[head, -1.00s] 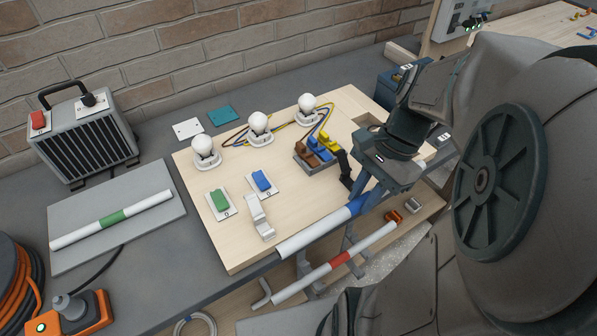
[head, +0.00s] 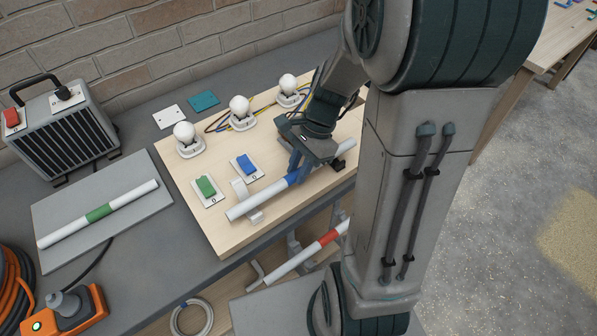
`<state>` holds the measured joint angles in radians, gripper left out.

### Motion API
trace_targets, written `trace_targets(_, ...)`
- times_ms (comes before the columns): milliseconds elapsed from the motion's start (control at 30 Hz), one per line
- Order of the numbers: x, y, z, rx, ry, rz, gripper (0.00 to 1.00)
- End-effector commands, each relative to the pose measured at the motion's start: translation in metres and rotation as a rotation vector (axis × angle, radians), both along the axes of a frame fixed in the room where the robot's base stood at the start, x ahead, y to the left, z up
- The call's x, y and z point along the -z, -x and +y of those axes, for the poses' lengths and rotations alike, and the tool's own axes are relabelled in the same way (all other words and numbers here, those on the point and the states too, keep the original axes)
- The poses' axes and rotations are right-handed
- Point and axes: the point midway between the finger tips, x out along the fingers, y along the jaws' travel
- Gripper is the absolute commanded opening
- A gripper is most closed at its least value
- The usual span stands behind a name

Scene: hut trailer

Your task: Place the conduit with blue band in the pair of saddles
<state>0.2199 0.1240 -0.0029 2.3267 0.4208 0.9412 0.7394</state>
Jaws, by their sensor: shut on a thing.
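The white conduit with the blue band (head: 240,210) lies slanting over the front part of the wooden board (head: 226,240). My gripper (head: 297,176) is shut on it at the blue band. Near its left end the conduit crosses the white saddle (head: 238,188), whose ends show on both sides of it. Whether it is fully seated there I cannot tell. Towards its right end a dark piece (head: 346,146) shows beside the conduit; I cannot tell whether it is the second saddle.
A green-banded conduit (head: 138,192) lies on a grey plate at left. A red-banded conduit (head: 292,262) is below the board's front edge. Green (head: 206,187) and blue (head: 246,166) switches and bulbs (head: 240,107) stand close behind. My arm hides the board's right side.

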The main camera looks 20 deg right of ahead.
Motion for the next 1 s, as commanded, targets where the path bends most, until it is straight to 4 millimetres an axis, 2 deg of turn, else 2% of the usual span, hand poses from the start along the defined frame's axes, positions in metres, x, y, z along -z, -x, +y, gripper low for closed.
trace_targets(100, 0.018, 0.001, 0.0, 0.001, -0.001, 0.006, 0.0)
trace_targets(200, 0.025, 0.001, 0.0, 0.001, 0.0, 0.003, 0.0)
trace_targets(600, 0.031, 0.001, 0.0, 0.001, 0.0, 0.001, 0.0)
trace_targets(633, 0.031, 0.001, 0.0, 0.001, 0.0, 0.001, 0.26)
trace_targets(700, 0.03, 0.001, 0.0, 0.001, 0.0, 0.001, 0.42)
trace_targets(1000, 0.028, 0.001, 0.0, 0.001, 0.0, 0.001, 0.42)
